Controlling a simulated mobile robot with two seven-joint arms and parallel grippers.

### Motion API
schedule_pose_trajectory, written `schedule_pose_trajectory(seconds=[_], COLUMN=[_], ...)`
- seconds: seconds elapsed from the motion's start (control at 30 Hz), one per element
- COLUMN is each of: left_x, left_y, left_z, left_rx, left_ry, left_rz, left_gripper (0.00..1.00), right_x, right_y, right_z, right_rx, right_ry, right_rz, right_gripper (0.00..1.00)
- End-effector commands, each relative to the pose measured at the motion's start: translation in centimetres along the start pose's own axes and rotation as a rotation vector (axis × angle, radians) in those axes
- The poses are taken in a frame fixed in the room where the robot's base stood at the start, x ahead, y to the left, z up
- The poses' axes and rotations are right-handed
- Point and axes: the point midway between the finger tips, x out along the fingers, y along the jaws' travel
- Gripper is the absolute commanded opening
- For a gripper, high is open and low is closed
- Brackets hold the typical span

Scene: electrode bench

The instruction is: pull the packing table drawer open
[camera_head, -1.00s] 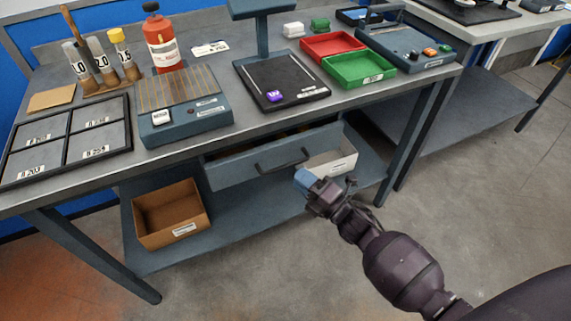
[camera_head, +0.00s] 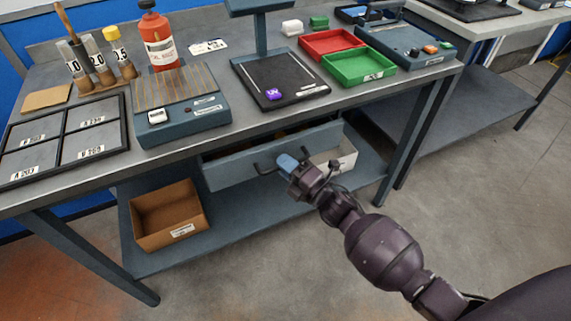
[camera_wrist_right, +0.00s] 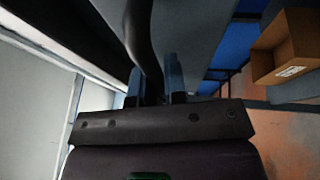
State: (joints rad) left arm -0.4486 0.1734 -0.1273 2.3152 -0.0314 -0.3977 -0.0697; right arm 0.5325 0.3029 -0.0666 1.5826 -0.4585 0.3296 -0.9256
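The packing table drawer (camera_head: 228,171) sits under the grey bench top and stands partly open, its inside showing behind the blue-grey front. Its dark bar handle (camera_head: 263,170) crosses the front. My right gripper (camera_head: 286,162), with blue fingertips, is at the right part of the handle and hides some of it. In the right wrist view the handle (camera_wrist_right: 143,40) runs between the two fingers (camera_wrist_right: 155,85), which sit close on both sides of it. My left gripper is not in view.
A white labelled bin (camera_head: 340,160) shows at the drawer's right end. A cardboard box (camera_head: 150,240) stands on the lower shelf (camera_head: 235,225). The bench top (camera_head: 205,150) carries trays, a scale, tubes and a red bottle. The floor in front is clear.

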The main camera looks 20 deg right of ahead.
Motion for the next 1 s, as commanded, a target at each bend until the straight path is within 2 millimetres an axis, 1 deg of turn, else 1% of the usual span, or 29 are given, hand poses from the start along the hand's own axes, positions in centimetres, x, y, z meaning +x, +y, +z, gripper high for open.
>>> schedule_pose_trajectory(seconds=[0.27,0.37,0.47,0.57,0.67,0.87,1.0], left_x=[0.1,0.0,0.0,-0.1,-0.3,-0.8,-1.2], left_y=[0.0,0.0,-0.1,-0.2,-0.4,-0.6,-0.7], left_z=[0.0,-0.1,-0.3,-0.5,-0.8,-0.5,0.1], left_rx=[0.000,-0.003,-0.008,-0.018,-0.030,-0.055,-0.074], left_ry=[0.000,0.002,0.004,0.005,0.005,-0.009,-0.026], left_rz=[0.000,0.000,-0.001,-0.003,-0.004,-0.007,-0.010], left_gripper=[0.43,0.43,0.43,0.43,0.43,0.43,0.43], right_x=[-0.2,-0.7,-1.7,-3.2,-5.3,-10.1,-13.3], right_y=[0.1,0.2,0.5,1.0,1.5,2.5,3.1], right_z=[-0.1,-0.3,-0.7,-1.3,-2.1,-4.1,-5.5], right_rx=[0.000,0.000,0.000,-0.001,0.000,-0.001,0.000], right_ry=[0.000,-0.001,-0.001,-0.001,-0.002,-0.002,-0.003], right_rz=[0.000,0.000,0.000,0.002,0.002,0.002,0.002], right_gripper=[0.00,0.00,0.00,0.00,0.00,0.00,0.00])
